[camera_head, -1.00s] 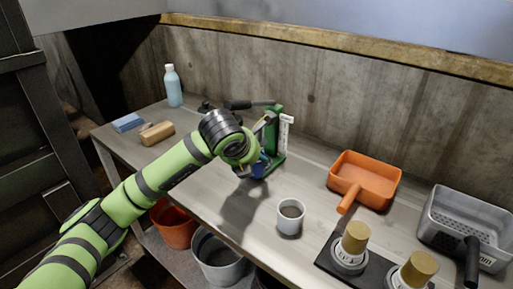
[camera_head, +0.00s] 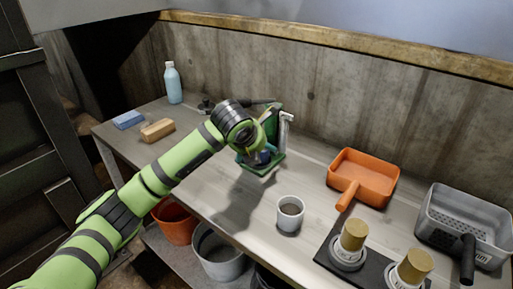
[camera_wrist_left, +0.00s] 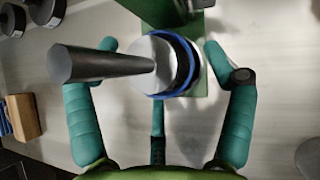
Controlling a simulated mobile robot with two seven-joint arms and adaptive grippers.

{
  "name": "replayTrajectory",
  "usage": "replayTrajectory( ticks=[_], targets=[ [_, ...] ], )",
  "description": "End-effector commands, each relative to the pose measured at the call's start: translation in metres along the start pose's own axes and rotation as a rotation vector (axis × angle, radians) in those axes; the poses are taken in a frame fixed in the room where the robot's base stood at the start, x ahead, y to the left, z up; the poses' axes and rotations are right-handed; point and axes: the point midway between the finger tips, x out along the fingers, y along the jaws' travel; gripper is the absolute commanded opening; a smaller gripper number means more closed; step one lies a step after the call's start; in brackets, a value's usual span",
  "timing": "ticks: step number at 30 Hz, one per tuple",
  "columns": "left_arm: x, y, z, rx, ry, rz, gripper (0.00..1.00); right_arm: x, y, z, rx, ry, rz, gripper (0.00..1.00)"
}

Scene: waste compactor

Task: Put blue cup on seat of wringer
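The blue cup (camera_wrist_left: 190,55) stands on the green base of the wringer (camera_wrist_left: 163,11) in the left wrist view. A grey round part with a dark handle covers much of the cup's opening. In the head view, the blue cup (camera_head: 263,156) shows low between the wringer's green base and upright (camera_head: 281,130). My left gripper (camera_head: 257,143) is over the cup and hides part of it and of the wringer. In the wrist view its teal fingers (camera_wrist_left: 160,50) are spread on both sides of the cup, with gaps visible. My right gripper is not in view.
A grey cup (camera_head: 290,213) stands in front of the wringer. An orange pan (camera_head: 363,178), grey basket (camera_head: 465,225) and two brown-topped pieces (camera_head: 353,236) are to the right. A sponge (camera_head: 128,120), brown block (camera_head: 157,130) and bottle (camera_head: 172,84) are left. Bins stand below.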

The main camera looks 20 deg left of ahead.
Motion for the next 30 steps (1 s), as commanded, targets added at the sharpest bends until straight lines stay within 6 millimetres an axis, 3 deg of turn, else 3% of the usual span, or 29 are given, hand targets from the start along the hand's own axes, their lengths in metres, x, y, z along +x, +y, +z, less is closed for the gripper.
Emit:
replayTrajectory(
  ticks=[11, 17, 23, 30],
  targets=[
    [-0.003, 0.000, 0.001, 0.000, -0.001, 0.000, 0.85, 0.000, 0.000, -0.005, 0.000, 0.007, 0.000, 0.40],
    [-0.035, 0.001, 0.002, 0.002, -0.006, 0.001, 0.85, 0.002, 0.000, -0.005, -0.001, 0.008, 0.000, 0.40],
    [-0.058, 0.000, -0.033, 0.003, -0.002, 0.000, 0.85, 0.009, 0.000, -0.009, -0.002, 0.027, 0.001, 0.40],
    [-0.088, -0.001, -0.068, 0.002, 0.000, 0.000, 0.85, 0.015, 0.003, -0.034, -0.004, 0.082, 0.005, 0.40]
  ],
)
